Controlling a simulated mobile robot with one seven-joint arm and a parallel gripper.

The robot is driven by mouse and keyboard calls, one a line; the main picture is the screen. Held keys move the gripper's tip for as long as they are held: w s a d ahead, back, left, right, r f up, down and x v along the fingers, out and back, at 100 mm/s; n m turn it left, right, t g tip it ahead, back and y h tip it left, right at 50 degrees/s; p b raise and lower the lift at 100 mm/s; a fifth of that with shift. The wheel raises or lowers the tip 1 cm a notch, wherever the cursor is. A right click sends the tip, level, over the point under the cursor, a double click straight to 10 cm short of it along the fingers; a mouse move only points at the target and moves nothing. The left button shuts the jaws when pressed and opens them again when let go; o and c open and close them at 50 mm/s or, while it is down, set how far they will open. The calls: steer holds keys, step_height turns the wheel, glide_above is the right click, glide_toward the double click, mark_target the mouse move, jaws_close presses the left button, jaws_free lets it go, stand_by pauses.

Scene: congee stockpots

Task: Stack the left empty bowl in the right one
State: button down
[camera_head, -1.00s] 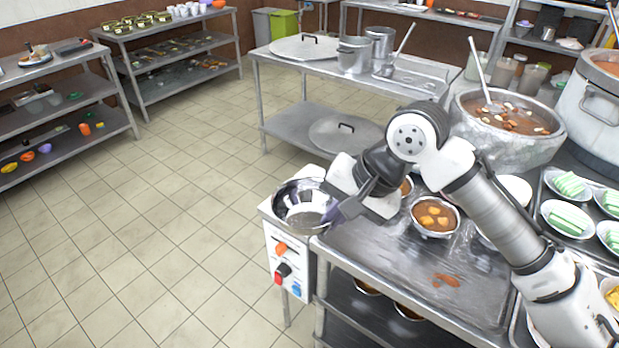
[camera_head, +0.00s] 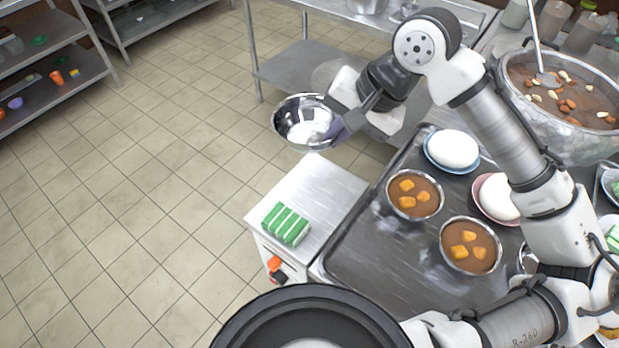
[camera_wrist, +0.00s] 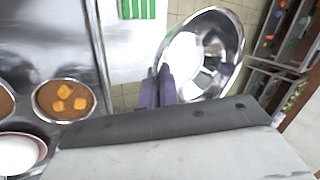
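An empty shiny steel bowl (camera_head: 298,122) is in the air beyond the back of the small side unit, tilted slightly. My gripper (camera_head: 345,128) is shut on its right rim. In the wrist view the bowl (camera_wrist: 232,45) sits just right of my gripper's purple fingertips (camera_wrist: 160,88), its inside empty. A bit of a shiny metal rim (camera_head: 527,260) shows behind my arm on the right of the counter; I cannot tell whether it is the other empty bowl.
Two bowls of brown soup with orange chunks (camera_head: 414,194) (camera_head: 470,246) stand on the steel counter (camera_head: 375,250). White domed items on plates (camera_head: 452,150) stand behind and right. A green-striped block (camera_head: 286,223) lies on the side unit. A large pot (camera_head: 560,95) stands back right.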

steer(key=shift+w, duration=0.25)
steer(key=shift+w+f, duration=0.1)
steer(key=shift+f, duration=0.35)
step_height(320, 180, down, 19)
steer(key=shift+p, duration=0.75)
steer(key=shift+f, duration=0.2)
steer(key=c, duration=1.7)
jaws_free()
steer(key=shift+r, duration=0.1)
